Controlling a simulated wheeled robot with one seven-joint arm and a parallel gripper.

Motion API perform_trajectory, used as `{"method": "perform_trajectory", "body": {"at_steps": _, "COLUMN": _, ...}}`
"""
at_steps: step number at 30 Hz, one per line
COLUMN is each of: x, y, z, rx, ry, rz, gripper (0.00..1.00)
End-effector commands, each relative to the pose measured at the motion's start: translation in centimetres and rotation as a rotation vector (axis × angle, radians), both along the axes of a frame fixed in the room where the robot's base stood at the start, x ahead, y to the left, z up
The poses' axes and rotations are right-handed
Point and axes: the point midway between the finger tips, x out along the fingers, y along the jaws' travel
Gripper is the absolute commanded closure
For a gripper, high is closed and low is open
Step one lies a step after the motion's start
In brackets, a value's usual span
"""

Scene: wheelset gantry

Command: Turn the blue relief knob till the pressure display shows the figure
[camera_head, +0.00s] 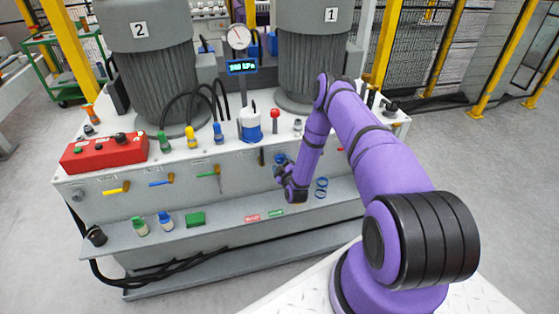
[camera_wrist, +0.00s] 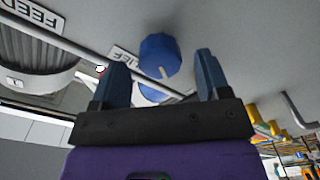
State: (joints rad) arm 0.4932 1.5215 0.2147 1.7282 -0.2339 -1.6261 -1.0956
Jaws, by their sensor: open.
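The blue relief knob (camera_wrist: 160,55) shows in the wrist view, beyond and between my two fingertips, with a pale mark on its rim. A partly hidden label ending in "IEF" (camera_wrist: 124,56) is beside it. My gripper (camera_wrist: 161,62) is open, with a finger on each side of the knob in the picture; I see no contact. In the head view my gripper (camera_head: 280,168) is at the front panel of the grey bench and largely covers the knob's place. The pressure display (camera_head: 242,67) is lit blue under a round gauge (camera_head: 239,37); it reads in kPa, figures too small to be sure.
The bench carries a red box (camera_head: 105,151), a blue-and-white cylinder (camera_head: 250,125) and a red-topped lever (camera_head: 275,116). Coloured lever handles (camera_head: 161,182) are on the panel left of my gripper. A lower shelf holds a green block (camera_head: 195,219) and blue rings (camera_head: 321,187).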

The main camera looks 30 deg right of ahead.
Motion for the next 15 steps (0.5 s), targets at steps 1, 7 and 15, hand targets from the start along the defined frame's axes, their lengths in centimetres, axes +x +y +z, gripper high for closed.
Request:
{"method": "perform_trajectory", "body": {"at_steps": 1, "x": 0.7, "y": -0.2, "z": 0.0, "rx": 0.0, "ry": -0.001, "rz": -0.001, "gripper": 0.3}}
{"method": "perform_trajectory", "body": {"at_steps": 7, "x": 2.4, "y": -0.7, "z": 0.0, "rx": -0.001, "ry": 0.0, "rz": 0.0, "gripper": 0.3}}
{"method": "perform_trajectory", "body": {"at_steps": 15, "x": 2.8, "y": -0.7, "z": 0.0, "rx": -0.001, "ry": 0.002, "rz": 0.0, "gripper": 0.3}}
